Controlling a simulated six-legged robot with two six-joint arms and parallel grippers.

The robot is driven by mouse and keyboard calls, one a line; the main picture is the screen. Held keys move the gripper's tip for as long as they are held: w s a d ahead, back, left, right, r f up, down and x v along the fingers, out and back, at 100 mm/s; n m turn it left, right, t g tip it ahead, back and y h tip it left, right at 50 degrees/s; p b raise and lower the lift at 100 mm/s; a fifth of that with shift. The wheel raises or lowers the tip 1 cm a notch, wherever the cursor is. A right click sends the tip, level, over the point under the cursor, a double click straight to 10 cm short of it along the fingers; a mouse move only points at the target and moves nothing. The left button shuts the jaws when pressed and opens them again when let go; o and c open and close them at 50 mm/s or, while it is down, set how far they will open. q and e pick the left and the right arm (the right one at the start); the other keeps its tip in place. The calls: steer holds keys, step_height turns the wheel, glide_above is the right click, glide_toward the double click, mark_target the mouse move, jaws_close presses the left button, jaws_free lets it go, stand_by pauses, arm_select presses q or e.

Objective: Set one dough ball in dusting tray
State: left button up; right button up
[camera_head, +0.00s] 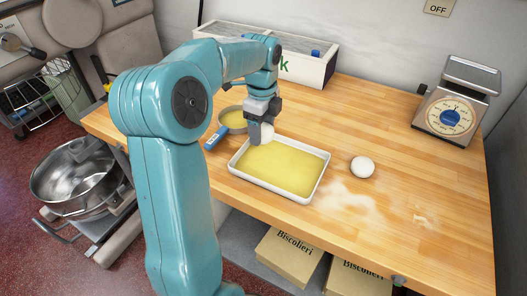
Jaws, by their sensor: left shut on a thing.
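A white tray with a yellow floury bed, the dusting tray (318,187), lies on the wooden table. My left gripper (262,133) is shut on a white dough ball (268,132) at the tray's back left corner. The gripper hides part of that ball, and I cannot tell whether the ball touches the tray. A second white dough ball (362,167) rests on the table to the right of the tray. My right gripper is not in view.
A blue-handled sieve or pan (233,121) lies just left of the tray. A dial scale (452,112) stands at the back right, and a white box (312,70) at the back. A steel bowl (75,178) stands at lower left.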

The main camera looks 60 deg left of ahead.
mark_target(262, 127)
arm_select(q)
step_height(262, 127, down, 8)
steer(key=shift+r, duration=0.1)
stand_by(0.4)
steer(key=shift+b, duration=0.3)
steer(key=o, duration=1.1)
steer(key=shift+w+f, duration=0.1)
steer(key=shift+f, duration=0.1)
steer(key=shift+r, duration=0.15)
step_height(262, 127, up, 12)
steer(key=shift+f+p, duration=0.2)
steer(key=shift+p, duration=0.4)
steer(key=shift+r, duration=0.3)
